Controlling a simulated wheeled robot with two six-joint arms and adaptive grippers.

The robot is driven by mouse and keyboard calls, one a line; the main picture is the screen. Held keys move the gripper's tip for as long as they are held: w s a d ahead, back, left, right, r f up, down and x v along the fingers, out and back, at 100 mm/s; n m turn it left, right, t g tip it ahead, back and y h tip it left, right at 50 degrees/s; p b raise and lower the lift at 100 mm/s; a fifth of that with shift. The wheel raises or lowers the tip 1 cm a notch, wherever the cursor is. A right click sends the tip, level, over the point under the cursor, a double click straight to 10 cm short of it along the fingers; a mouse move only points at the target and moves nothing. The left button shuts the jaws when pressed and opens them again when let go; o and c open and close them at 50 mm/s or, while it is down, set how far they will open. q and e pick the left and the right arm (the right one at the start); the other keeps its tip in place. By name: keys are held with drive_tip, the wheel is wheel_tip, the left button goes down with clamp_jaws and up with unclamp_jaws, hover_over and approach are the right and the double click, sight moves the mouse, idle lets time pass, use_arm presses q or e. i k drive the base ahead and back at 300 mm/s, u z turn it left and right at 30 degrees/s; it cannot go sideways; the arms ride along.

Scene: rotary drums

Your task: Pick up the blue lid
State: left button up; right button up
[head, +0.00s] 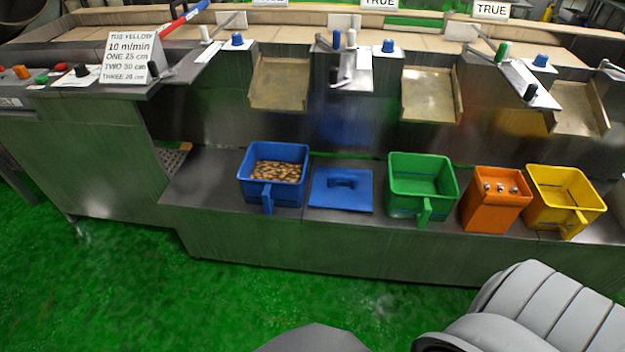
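The blue lid (324,197) lies flat on the low metal ledge, a square plate with a raised handle (342,182) in its middle. It sits between the blue bin (256,190) on its left and the green bin (408,203) on its right, and nothing covers it. The blue bin is open and holds brown pieces. Grey parts of my own body show at the bottom right and bottom middle. Neither of my grippers is in view.
An orange box (488,215) with small knobs on top and a yellow bin (560,215) stand farther right on the ledge (300,244). Metal chutes (430,95) and lever handles overhang behind the bins. The green floor in front is clear.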

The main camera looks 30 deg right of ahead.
sight(331, 186)
drive_tip(key=u, duration=0.05)
drive_tip(key=i, duration=0.9)
drive_tip(key=z, duration=0.3)
